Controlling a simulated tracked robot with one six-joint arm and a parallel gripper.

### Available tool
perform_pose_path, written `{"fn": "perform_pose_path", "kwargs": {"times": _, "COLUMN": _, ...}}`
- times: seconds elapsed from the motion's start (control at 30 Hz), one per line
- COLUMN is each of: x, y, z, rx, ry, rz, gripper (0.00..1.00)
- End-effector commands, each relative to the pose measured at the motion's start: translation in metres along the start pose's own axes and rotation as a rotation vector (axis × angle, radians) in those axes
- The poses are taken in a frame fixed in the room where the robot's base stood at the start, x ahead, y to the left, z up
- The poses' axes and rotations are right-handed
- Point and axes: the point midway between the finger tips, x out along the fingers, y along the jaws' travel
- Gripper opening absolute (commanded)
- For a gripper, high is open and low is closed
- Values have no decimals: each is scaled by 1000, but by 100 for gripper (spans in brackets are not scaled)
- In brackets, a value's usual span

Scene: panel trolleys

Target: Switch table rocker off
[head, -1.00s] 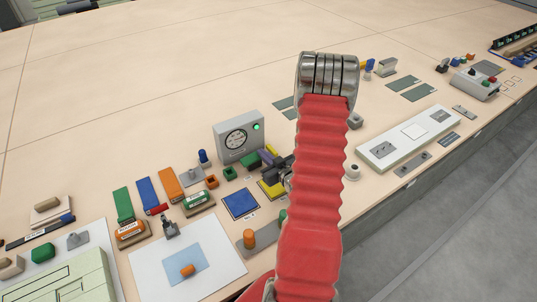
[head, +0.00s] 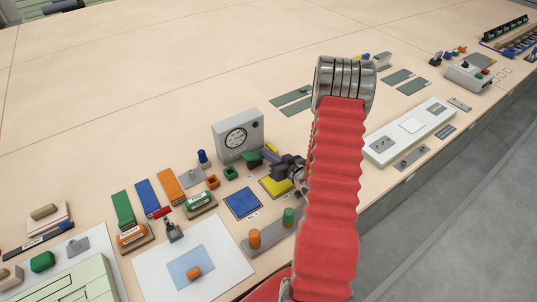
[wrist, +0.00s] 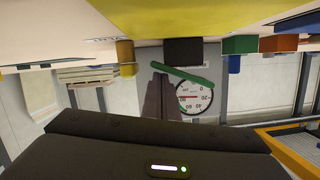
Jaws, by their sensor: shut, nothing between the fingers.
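The grey box with a round dial (head: 236,138) stands on the table; its small round lamp (head: 257,125) is dark. A green piece (head: 251,160) sits at the box's foot, close to my dark gripper (head: 277,170). In the wrist view, which is upside down, my gripper's fingers (wrist: 163,98) are together and empty in front of the dial (wrist: 193,97). A slanted green bar (wrist: 183,74) and a black block (wrist: 183,52) show near the fingertips. I cannot tell for sure which of these is the table rocker, or whether the fingers touch it.
A yellow mat (head: 274,188) lies below my gripper, with a blue mat (head: 242,203) to its left. Orange and green knobs on a grey plate (head: 268,246) stand nearer the table edge. Small coloured blocks crowd the left. The table behind the box is clear.

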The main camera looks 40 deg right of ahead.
Motion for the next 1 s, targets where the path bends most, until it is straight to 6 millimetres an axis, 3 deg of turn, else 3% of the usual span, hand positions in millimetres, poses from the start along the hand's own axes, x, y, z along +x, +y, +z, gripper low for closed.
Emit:
{"fn": "perform_pose_path", "kwargs": {"times": 0.77, "x": 2, "y": 0, "z": 4, "rx": -2, "ry": -6, "rz": -5, "gripper": 0}}
{"fn": "perform_pose_path", "kwargs": {"times": 1.0, "x": 0, "y": -2, "z": -6, "rx": -3, "ry": -2, "rz": -5, "gripper": 0}}
